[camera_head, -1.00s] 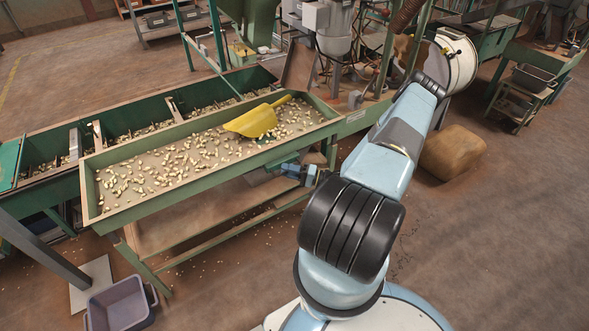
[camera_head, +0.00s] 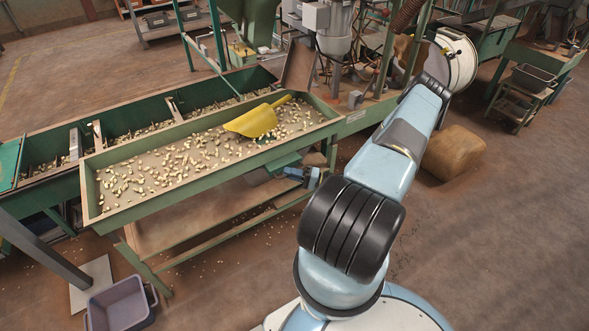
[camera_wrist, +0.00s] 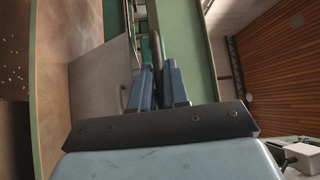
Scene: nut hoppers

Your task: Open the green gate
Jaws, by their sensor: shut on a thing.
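My gripper (camera_head: 291,173) is under the front edge of the nut tray in the head view, toward its right end. A green plate (camera_head: 281,161), which looks like the green gate, shows just beyond the fingers under the tray. In the wrist view my gripper (camera_wrist: 158,84) has its two blue fingers on either side of a dark, narrow bar (camera_wrist: 157,48), shut on it. The bar looks like the gate's handle. Its far end and its join to the gate are hard to make out.
The green-sided tray (camera_head: 220,195) holds scattered nuts and a yellow scoop (camera_head: 252,121). A wooden shelf (camera_head: 180,221) lies below it. A purple-grey bin (camera_head: 121,304) stands on the floor at lower left. A brown sack (camera_head: 453,153) sits right of my arm.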

